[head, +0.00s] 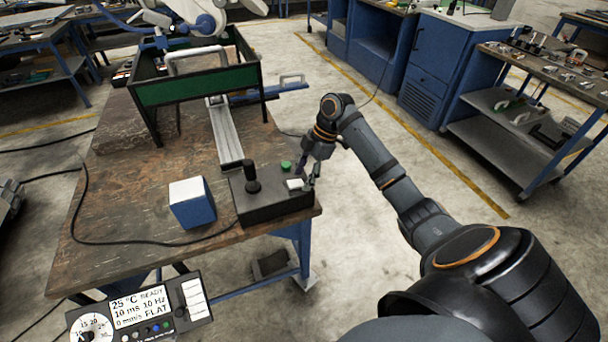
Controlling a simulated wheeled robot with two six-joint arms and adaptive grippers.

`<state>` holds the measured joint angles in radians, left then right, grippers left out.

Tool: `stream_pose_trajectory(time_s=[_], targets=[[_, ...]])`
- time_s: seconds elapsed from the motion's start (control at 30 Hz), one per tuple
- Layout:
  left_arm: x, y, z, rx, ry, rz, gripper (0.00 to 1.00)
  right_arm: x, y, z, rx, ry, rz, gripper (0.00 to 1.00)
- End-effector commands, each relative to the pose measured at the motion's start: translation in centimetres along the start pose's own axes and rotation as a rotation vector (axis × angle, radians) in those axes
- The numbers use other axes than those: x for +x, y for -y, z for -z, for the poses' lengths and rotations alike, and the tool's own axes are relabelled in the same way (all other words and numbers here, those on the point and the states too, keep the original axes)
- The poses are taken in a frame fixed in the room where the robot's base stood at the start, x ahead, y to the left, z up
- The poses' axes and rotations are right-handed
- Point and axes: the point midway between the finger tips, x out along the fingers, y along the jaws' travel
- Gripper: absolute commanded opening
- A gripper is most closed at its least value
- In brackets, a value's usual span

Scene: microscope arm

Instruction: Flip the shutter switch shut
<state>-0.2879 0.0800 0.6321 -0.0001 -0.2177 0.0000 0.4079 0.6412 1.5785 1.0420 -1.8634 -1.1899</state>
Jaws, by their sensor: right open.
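A dark control box (262,207) sits at the right front corner of the wooden table. It carries a black joystick (252,178), a green button (286,166) and a small white part (295,184) that looks like the shutter switch; its position is too small to tell. My right gripper (309,178) is open at the box's right end, its fingers pointing down close beside the white part. I cannot tell whether they touch. My left gripper is not in view.
A blue and white block (193,206) stands left of the box. A metal rail (226,135) and a dark frame with a green panel (195,87) lie behind. A display panel (140,309) shows at the lower left. A cable crosses the table (120,205).

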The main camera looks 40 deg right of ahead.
Motion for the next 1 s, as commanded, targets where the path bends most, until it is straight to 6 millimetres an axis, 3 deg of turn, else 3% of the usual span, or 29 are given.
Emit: stream_pose_trajectory(time_s=[0.3, 0.7, 0.87, 1.0], targets=[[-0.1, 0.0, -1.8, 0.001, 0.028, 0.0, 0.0, 0.5, 0.0, 0.0, 0.0, 0.001, 0.0, 0.53], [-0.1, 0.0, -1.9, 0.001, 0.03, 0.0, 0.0, 0.4, 0.0, 0.0, 0.0, 0.001, 0.0, 0.0], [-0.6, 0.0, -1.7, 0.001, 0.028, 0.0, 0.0, 0.2, 0.0, 0.3, -0.003, 0.025, 0.0, 0.0], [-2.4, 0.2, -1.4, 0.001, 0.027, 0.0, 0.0, -0.2, 0.0, 1.1, -0.005, 0.126, 0.001, 0.0]])
